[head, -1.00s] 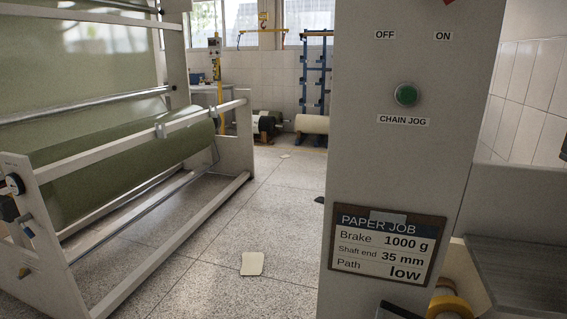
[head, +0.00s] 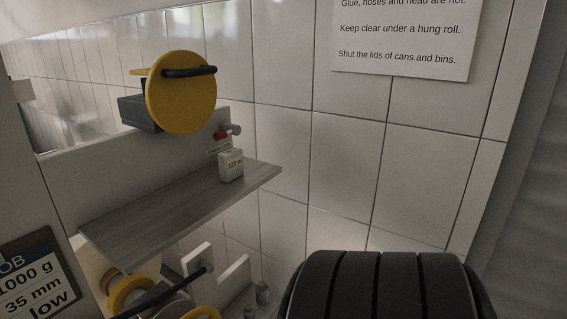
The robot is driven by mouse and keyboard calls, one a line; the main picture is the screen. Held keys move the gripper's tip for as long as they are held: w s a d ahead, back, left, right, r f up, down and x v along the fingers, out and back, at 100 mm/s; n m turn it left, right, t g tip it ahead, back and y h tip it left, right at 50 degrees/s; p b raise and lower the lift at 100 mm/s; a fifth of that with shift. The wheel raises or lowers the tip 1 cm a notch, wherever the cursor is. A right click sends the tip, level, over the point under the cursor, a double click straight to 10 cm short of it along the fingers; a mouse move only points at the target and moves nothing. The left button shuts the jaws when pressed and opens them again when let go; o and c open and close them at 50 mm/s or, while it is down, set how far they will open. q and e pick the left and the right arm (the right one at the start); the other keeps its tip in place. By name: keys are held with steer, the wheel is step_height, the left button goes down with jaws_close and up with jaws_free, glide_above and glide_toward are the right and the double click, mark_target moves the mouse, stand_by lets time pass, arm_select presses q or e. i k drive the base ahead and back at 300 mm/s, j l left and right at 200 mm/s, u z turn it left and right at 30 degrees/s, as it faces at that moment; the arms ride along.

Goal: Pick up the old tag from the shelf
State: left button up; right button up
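A small white block-shaped tag (head: 231,166) with dark print, seemingly "120" and a unit, stands upright near the right end of a grey wood-grain shelf (head: 165,215). I cannot tell from its look whether it is the old tag. Neither of my grippers is in the head view, so their position relative to the tag does not show.
A red-ended knob (head: 222,136) sits on the grey panel just above the tag. A yellow disc (head: 182,92) with a black handle is above the shelf. Another yellow ring (head: 130,292) is below it. The shelf's left part is bare. A notice (head: 403,38) hangs on the tiled wall.

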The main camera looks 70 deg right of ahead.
mark_target(232, 168)
steer(key=z, duration=1.65)
